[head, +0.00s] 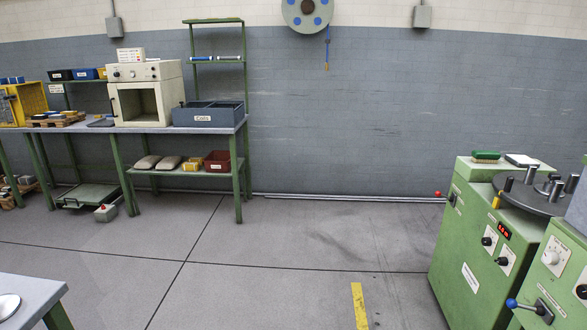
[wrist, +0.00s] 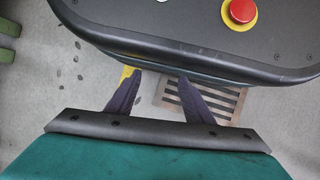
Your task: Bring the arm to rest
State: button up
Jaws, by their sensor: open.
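In the wrist view my gripper (wrist: 159,97) shows at the lower middle, its two dark fingers spread apart with nothing between them. Past the fingertips is a dark rounded panel with a red button (wrist: 242,11) on a yellow ring, which looks like part of my own base. Below the gap I see grey floor and a slatted grate. My arm and gripper do not show in the head view.
In the head view a green machine (head: 470,240) with a dark round top stands at the right. A workbench (head: 150,128) with an open-fronted oven (head: 146,98) and a blue-grey bin (head: 208,115) stands at the left wall. The floor (head: 270,250) between is clear. A table corner (head: 30,290) shows at lower left.

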notch_tip(320, 180, up, 14)
jog(key=s+a+y+p, duration=0.1)
jog(key=a+p, duration=0.1)
jog(key=p, duration=1.1)
jog(key=shift+s+a+m+g+p, duration=0.15)
jog(key=shift+a+m+g+p, duration=0.15)
jog(key=shift+m, duration=0.1)
jog(key=shift+r, duration=0.1)
